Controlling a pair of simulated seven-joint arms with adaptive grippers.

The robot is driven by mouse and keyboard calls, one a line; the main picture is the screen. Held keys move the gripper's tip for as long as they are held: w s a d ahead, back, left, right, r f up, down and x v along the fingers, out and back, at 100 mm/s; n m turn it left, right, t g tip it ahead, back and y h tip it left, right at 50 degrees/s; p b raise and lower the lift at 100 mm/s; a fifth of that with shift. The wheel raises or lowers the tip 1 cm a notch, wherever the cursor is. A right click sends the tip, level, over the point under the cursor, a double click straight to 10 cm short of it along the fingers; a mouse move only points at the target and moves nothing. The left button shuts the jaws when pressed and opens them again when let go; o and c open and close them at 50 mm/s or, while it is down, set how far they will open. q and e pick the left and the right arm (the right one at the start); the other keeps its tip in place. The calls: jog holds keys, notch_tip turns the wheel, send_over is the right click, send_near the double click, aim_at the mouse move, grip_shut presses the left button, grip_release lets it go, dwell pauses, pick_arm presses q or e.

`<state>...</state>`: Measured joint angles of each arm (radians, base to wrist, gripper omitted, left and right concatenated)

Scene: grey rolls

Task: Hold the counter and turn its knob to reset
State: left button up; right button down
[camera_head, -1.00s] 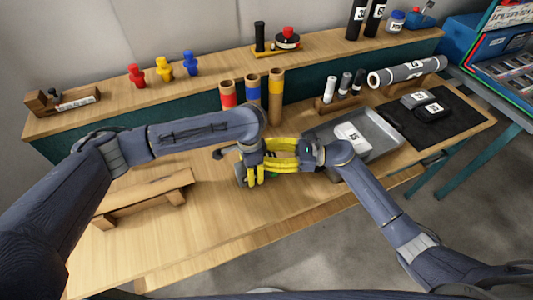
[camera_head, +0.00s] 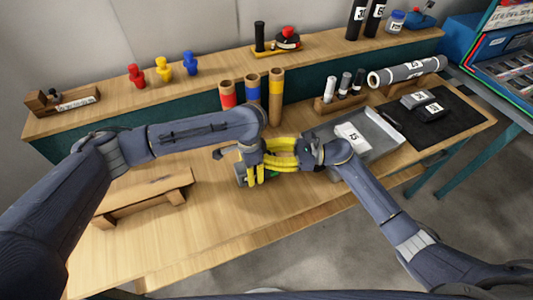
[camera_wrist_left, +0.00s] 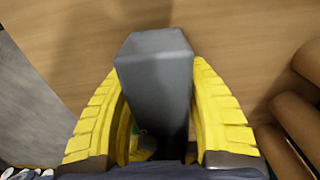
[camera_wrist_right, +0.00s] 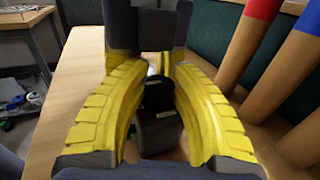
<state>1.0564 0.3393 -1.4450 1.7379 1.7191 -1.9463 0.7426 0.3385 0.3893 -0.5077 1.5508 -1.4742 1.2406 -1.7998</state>
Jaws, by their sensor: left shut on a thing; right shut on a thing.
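The counter shows as a grey box (camera_wrist_left: 155,75) between the yellow fingers of my left gripper (camera_wrist_left: 160,110) in the left wrist view. In the head view my left gripper (camera_head: 255,168) is shut on it over the middle of the bench, and the fingers hide most of it. My right gripper (camera_head: 276,153) reaches in from the right, with its fingers close against the left gripper. In the right wrist view, a small black knob-like part (camera_wrist_right: 158,95) sits between its yellow fingers, which are shut on it. The counter's digits are not visible.
Cardboard tubes with red, blue and yellow bands (camera_head: 251,95) stand just behind the grippers. A grey tray (camera_head: 382,140) holding a white labelled item is to the right. A wooden stand (camera_head: 146,196) is at left. The front bench top (camera_head: 220,225) is clear.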

jog(key=n+g, duration=0.2)
jog(key=g, duration=0.2)
jog(key=n+g+h, duration=0.1)
jog(key=n+g, duration=0.2)
jog(key=g, duration=0.1)
jog(key=shift+a+n+g+h, duration=0.1)
jog(key=shift+n+g+h, duration=0.2)
jog(key=n+g+h, duration=0.1)
jog(key=g, duration=0.1)
jog(key=n+g+h, duration=0.1)
jog(key=n+g, duration=0.1)
jog(key=shift+f+h, duration=0.15)
jog(key=shift+h, duration=0.25)
jog(key=shift+s+f+n+g+h, duration=0.1)
jog(key=shift+n+g+h, duration=0.6)
jog(key=shift+g+h, duration=0.1)
jog(key=shift+d+g, duration=0.2)
jog(key=shift+g, duration=0.1)
jog(key=c, duration=1.3)
grip_release()
jog(key=shift+c, duration=0.2)
jog(key=shift+r+n, duration=0.2)
jog(key=shift+n, duration=0.1)
